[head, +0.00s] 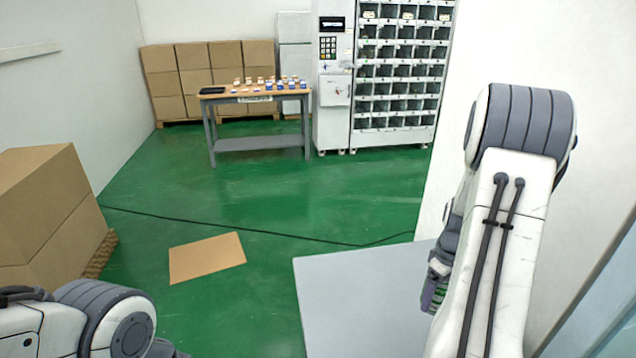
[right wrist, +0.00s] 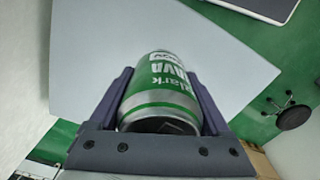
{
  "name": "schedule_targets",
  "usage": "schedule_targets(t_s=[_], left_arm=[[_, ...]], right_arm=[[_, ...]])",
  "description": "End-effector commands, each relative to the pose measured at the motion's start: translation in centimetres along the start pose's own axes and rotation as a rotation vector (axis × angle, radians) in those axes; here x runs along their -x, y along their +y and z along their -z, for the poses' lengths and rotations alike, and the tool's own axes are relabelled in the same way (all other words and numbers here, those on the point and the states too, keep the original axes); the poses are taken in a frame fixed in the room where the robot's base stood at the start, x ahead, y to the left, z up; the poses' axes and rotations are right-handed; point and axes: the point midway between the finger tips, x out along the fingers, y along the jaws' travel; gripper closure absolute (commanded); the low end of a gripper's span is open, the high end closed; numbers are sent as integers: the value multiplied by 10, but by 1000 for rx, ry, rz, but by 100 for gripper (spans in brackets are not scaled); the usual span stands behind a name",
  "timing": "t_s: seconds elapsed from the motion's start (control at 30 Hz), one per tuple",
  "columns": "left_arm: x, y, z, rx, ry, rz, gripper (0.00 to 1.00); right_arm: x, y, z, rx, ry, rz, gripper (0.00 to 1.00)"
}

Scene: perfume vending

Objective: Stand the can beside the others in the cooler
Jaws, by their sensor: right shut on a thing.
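A green and white can (right wrist: 158,85) with silver rims is held between the dark fingers of my right gripper (right wrist: 160,95), which is shut on it. In the head view the right gripper (head: 435,284) is mostly hidden behind my right arm, and only a sliver of green shows there. It is over or beside the pale grey tabletop (head: 350,300); the height above it is unclear. My left arm shows at the lower left of the head view, but its gripper does not. No cooler with other cans can be made out.
A bluish glassy panel (head: 608,318) stands at the lower right edge. Stacked boxes (head: 45,215) are at the left, with a flat cardboard sheet (head: 207,258) on the green floor. A table of small goods (head: 262,97) and a vending machine (head: 335,90) stand far back.

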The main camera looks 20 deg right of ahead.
Motion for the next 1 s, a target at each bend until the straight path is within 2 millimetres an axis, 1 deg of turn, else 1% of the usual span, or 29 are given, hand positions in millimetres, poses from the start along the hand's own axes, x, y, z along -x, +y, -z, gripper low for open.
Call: schedule_targets(t_s=[0.07, 0.13, 0.17, 0.23, 0.27, 0.3, 0.37, 0.4, 0.43, 0.47, 0.5, 0.6, 0.7, 0.8, 0.83, 0.9, 1.0], left_arm=[[0, 0, 0, 0, 0, 0, 50], [0, 0, 0, 0, 0, 0, 50], [0, 0, 0, 0, 0, 0, 50], [0, 0, 0, 0, 0, 0, 50], [0, 0, 0, 0, 0, 0, 50], [0, 0, 0, 0, 0, 0, 50], [0, 0, 0, 0, 0, 0, 50], [0, 0, 0, 0, 0, 0, 50], [0, 0, 0, 0, 0, 0, 50], [0, 0, 0, 0, 0, 0, 50], [0, 0, 0, 0, 0, 0, 50], [0, 0, 0, 0, 0, 0, 50], [0, 0, 0, 0, 0, 0, 50], [0, 0, 0, 0, 0, 0, 50], [0, 0, 0, 0, 0, 0, 50], [0, 0, 0, 0, 0, 0, 50], [0, 0, 0, 0, 0, 0, 50]], right_arm=[[-2, -7, 8, 1, 0, 0, 100], [-7, -20, 21, -1, -1, 2, 100], [-10, -27, 28, -3, -2, 3, 100], [-17, -49, 47, -12, -2, 2, 100], [-21, -60, 55, -16, -3, 3, 100], [-26, -77, 67, -24, -4, 3, 100], [-34, -104, 82, -36, -4, 3, 100], [-39, -122, 91, -45, -4, 2, 100], [-43, -136, 96, -52, -4, 2, 100], [-46, -149, 101, -59, -4, 2, 100], [-51, -166, 106, -68, -5, 2, 100], [-60, -205, 114, -90, -3, 1, 100], [-67, -234, 118, -109, -2, 0, 100], [-71, -253, 118, -123, -1, 0, 100], [-72, -257, 118, -127, -1, 0, 100], [-73, -263, 118, -133, -1, 0, 100], [-74, -266, 118, -138, 0, 0, 100]])
